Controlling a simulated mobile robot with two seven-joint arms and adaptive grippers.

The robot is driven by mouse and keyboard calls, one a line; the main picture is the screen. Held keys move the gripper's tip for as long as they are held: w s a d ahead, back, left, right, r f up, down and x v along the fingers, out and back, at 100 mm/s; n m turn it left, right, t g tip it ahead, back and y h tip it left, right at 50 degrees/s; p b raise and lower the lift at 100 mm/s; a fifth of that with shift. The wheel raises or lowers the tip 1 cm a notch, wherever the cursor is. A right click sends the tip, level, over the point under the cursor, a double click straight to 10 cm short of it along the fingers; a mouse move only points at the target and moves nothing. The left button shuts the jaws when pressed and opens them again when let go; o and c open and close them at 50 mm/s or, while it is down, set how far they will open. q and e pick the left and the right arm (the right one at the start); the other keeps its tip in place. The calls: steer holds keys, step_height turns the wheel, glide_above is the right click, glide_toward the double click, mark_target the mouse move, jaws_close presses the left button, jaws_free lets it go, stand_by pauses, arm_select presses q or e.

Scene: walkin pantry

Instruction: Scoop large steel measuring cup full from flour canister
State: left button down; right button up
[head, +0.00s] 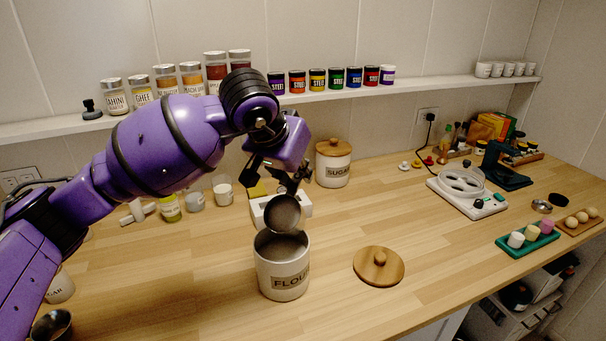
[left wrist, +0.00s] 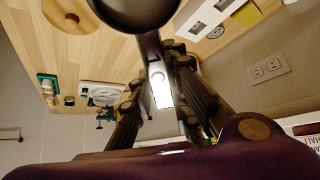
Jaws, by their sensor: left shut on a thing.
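The flour canister (head: 283,274) stands open on the counter, a white pot with a "FLOUR" label. Its round wooden lid (head: 379,266) lies on the counter to its right. My left gripper (head: 282,180) is shut on the handle of the steel measuring cup (head: 284,213). The cup is just above the canister's mouth, tilted with its bowl facing the head camera. In the left wrist view the cup's dark bowl (left wrist: 133,12) is at the top edge, with its handle running between the fingers. I cannot tell how much flour is in the cup. My right gripper is not in view.
A lidded sugar canister (head: 333,166) stands behind, near a white scale-like box (head: 300,205). Jars stand at left under a wall shelf. A white appliance (head: 466,196) and a green tray (head: 527,239) are at right. The counter right of the lid is clear.

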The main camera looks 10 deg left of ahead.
mark_target(295, 208)
arm_select(q)
steer(key=shift+s+f+t+b, duration=0.3)
steer(key=shift+s+t+b, duration=0.05)
steer(key=shift+t, duration=0.15)
steer(key=shift+s+a+t+b, duration=0.15)
steer(key=shift+s+t+b, duration=0.15)
steer(key=shift+t+b, duration=0.25)
steer(key=shift+s+h+b, duration=0.15)
steer(key=shift+h+b, duration=0.15)
steer(key=shift+s+a+t+b, duration=0.1)
steer(key=shift+s+t+b, duration=0.1)
steer(key=shift+t+b, duration=0.2)
steer(key=shift+s+f+b, duration=0.2)
steer(key=shift+f+b, duration=0.2)
steer(key=shift+f, duration=0.55)
steer(key=shift+s+f+b, duration=0.15)
steer(key=shift+f+b, duration=0.2)
steer(key=shift+f, duration=0.6)
steer(key=shift+s+a+f+b, duration=0.15)
steer(key=shift+f+b, duration=0.45)
steer(key=shift+f, duration=0.65)
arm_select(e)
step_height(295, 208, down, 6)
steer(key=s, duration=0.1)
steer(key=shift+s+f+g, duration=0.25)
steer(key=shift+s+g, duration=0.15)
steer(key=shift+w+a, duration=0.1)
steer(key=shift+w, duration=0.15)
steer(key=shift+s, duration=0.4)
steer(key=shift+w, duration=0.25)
